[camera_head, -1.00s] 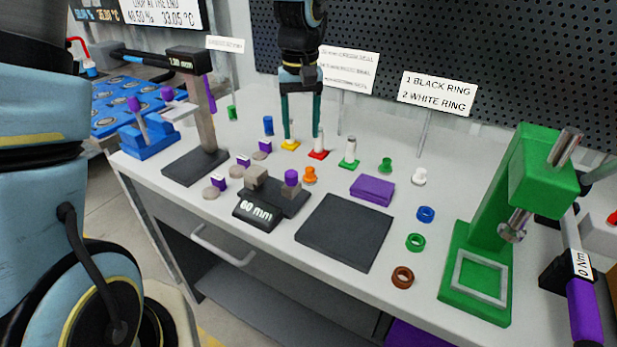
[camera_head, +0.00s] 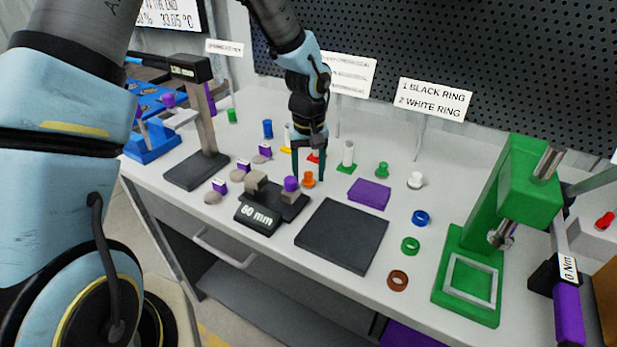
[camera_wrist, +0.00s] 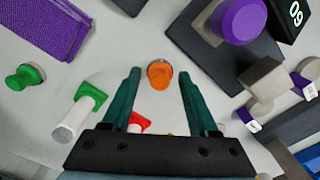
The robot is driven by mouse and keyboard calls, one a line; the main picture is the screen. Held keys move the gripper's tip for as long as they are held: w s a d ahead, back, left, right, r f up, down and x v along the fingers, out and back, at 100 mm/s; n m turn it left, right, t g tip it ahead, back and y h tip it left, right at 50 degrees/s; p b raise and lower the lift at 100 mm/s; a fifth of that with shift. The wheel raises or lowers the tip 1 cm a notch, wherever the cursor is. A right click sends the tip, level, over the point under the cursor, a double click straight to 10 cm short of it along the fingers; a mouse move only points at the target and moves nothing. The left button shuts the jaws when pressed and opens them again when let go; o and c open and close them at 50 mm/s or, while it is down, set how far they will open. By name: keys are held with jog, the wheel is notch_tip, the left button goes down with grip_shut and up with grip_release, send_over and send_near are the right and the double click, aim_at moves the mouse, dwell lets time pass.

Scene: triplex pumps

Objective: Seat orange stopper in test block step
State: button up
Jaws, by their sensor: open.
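The orange stopper (camera_head: 308,180) stands on the bench beside the dark 60 mm stand (camera_head: 258,219). It also shows in the wrist view (camera_wrist: 160,76), between my finger tips with a gap on each side. My gripper (camera_head: 308,174) is open and points down around the stopper; it also shows in the wrist view (camera_wrist: 160,73). The 60 mm stand bears a bare grey block (camera_head: 256,181) and another grey block topped by a purple cap (camera_head: 291,184). No part is labelled as the test block, so I cannot tell which step is meant.
A purple block (camera_head: 369,194) and a black plate (camera_head: 342,235) lie to the right. A green press (camera_head: 480,230) stands at the right. A grey post on a dark base (camera_head: 197,171) stands left.

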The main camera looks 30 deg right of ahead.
jog(key=shift+f, duration=0.15)
grip_shut()
dwell(0.4)
